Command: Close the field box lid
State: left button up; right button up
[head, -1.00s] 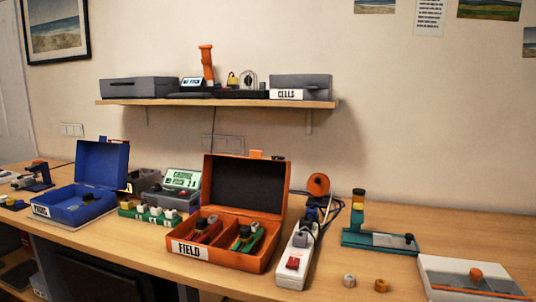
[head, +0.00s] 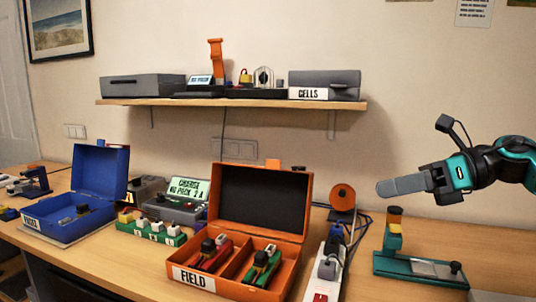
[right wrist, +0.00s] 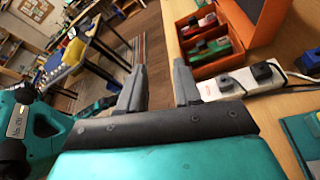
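The orange field box (head: 198,278), labelled FIELD, stands on the bench in the head view with its lid (head: 262,200) raised upright at the back. A red-and-black item (head: 213,254) and a green-and-black item (head: 262,267) lie in its separate compartments. My right gripper (head: 382,188) is in the air to the right of the box, apart from the lid. In the right wrist view its two fingers (right wrist: 158,88) are spread with nothing between them, and the box (right wrist: 190,65) shows beyond them at upper right. My left gripper is not in view.
A white power strip (head: 326,272) and an orange reel (head: 342,196) with cables stand right of the box. A teal stand (head: 420,268) is farther right. A blue open box (head: 70,212) and a charger (head: 180,205) are to the left. A shelf (head: 240,103) hangs above.

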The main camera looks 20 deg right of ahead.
aim_at(270, 200)
jog(key=i, duration=0.95)
